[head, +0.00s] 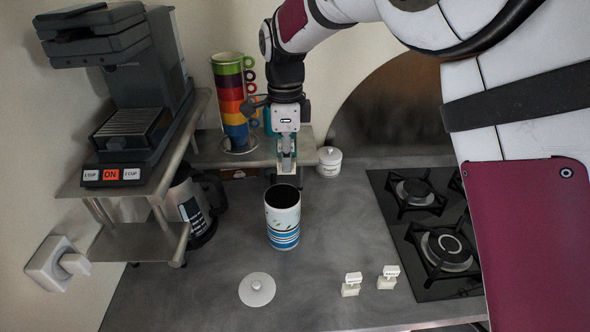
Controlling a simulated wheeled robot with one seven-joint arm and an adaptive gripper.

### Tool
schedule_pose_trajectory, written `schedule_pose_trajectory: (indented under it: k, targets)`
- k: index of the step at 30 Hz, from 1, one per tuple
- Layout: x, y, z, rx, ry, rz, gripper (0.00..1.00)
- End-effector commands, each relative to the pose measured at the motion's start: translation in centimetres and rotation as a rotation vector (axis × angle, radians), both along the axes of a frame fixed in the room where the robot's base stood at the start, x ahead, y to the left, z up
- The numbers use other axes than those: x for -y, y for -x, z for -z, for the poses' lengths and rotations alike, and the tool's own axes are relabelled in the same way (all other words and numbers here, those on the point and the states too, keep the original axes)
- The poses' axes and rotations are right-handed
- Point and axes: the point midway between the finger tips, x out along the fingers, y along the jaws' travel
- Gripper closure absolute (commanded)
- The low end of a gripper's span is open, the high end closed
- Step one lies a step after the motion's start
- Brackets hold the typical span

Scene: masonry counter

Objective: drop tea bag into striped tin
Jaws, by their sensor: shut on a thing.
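The striped tin (283,226) stands upright and open on the grey counter, white above with blue bands below. Its dark inside shows at the top. My gripper (287,168) points down just above and behind the tin's mouth in the picture. It is shut on a small pale thing, apparently a tea bag (287,153), mostly hidden by the fingers. Two more small pale tea bags with tags, one on the left (350,288) and one on the right (387,280), stand on the counter at front right.
A white round lid (257,290) lies in front of the tin. A small white lidded jar (329,162) stands behind right. A gas hob (430,275) is at right. A stand (150,185) with a coffee machine (125,75), stacked coloured cups (233,100) and a glass pot (190,205) are at left.

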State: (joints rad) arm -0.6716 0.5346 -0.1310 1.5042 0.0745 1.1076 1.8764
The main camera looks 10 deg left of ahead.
Motion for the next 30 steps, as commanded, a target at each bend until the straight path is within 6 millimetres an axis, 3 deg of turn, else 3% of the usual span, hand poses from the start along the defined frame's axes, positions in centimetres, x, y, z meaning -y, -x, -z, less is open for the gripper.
schedule_pose_trajectory:
  k: [6,21,30]
  targets:
    - [0.0,-0.6,-0.8,-0.002,0.001,-0.006,0.99]
    - [-0.1,-0.7,4.2,-0.001,0.000,-0.006,0.99]
    - [-0.1,-0.5,4.8,0.000,0.000,-0.006,0.99]
